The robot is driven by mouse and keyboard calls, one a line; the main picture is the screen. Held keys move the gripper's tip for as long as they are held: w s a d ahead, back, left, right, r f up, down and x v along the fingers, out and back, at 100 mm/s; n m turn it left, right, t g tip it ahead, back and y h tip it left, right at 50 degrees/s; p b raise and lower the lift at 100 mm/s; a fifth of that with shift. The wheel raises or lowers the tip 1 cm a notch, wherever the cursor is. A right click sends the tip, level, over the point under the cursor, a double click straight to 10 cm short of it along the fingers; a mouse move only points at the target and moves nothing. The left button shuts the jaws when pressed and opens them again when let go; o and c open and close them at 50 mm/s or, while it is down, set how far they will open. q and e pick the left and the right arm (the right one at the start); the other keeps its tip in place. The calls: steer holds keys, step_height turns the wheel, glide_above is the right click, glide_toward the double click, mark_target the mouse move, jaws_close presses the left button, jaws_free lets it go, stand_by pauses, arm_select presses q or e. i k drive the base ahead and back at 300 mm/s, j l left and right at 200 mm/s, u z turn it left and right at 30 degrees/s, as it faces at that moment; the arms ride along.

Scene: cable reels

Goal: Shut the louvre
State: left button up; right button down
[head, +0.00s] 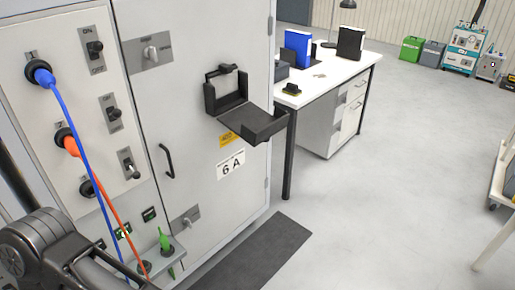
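A black louvre unit (226,92) is mounted on the door of the grey cabinet (200,130). Its flap (252,122) hangs out from the lower edge of the frame and sticks out to the right, so it stands open. A small latch-like piece sits at the top of the frame. A dark link of my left arm shows at the lower left, but no gripper fingers can be made out there. My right gripper is not in the picture. Nothing of mine touches the louvre.
A switch panel (75,110) with a blue cable (75,150) and an orange cable (103,205) is at the left. A black door handle (167,161) is left of the louvre. A white desk (331,79) stands behind.

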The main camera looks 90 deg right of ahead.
mark_target(253, 124)
steer(key=z, duration=2.65)
